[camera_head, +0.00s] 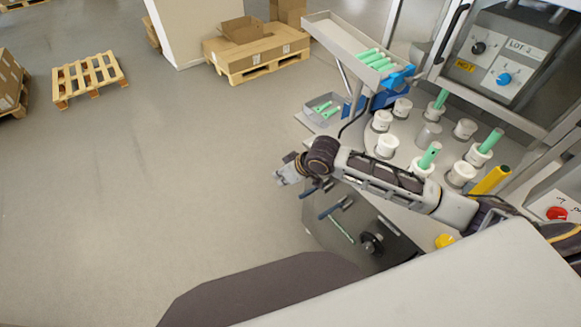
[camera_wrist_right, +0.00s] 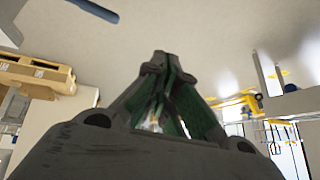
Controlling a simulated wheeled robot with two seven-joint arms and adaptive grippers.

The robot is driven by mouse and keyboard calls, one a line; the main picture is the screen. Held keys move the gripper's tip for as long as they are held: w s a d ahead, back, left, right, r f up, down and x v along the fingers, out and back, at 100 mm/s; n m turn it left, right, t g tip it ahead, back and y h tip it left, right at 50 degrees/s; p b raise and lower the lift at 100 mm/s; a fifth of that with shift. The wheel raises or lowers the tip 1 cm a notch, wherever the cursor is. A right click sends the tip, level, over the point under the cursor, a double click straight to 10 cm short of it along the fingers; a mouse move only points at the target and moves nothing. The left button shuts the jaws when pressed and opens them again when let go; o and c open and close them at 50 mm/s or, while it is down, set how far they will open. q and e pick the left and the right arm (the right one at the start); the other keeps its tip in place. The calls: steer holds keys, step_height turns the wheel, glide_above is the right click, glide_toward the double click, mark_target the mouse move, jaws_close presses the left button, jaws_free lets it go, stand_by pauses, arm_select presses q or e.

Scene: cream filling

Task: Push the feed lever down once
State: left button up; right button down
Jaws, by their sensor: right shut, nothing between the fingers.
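My right arm reaches in from the right in the head view, and its gripper (camera_head: 287,171) hangs over the left edge of the machine, above open floor. In the right wrist view the fingers of the gripper (camera_wrist_right: 160,62) are together, with nothing held between them. I cannot tell for sure which part is the feed lever. A thick yellow handle (camera_head: 490,181) stands tilted beside the round table, and a curved black handle (camera_head: 451,32) is on the machine's door frame. The gripper is well apart from both. My left gripper is not in view.
White cups (camera_head: 387,146), several with green tubes, stand on the round table (camera_head: 408,128). A sloped tray (camera_head: 345,40) of green tubes is behind. A red button (camera_head: 557,213) is at the right. Blue-handled tools (camera_head: 335,208) lie below the arm.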

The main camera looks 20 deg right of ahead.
steer(key=w+d+r+m, duration=0.2)
steer(key=w+d, duration=0.4)
steer(key=d, duration=0.4)
steer(key=shift+w+r+t+h, duration=0.15)
steer(key=shift+w+t+h, duration=0.15)
steer(key=shift+w+h, duration=0.1)
steer(key=shift+a, duration=0.1)
steer(key=shift+x, duration=4.65)
step_height(320, 180, down, 3)
steer(key=shift+s+a+r+p, duration=0.1)
steer(key=shift+a+r+p, duration=0.05)
steer(key=shift+p, duration=0.25)
steer(key=shift+s+f, duration=0.25)
steer(key=shift+f, duration=0.65)
steer(key=shift+w+a+f, duration=0.1)
steer(key=shift+a+f, duration=0.05)
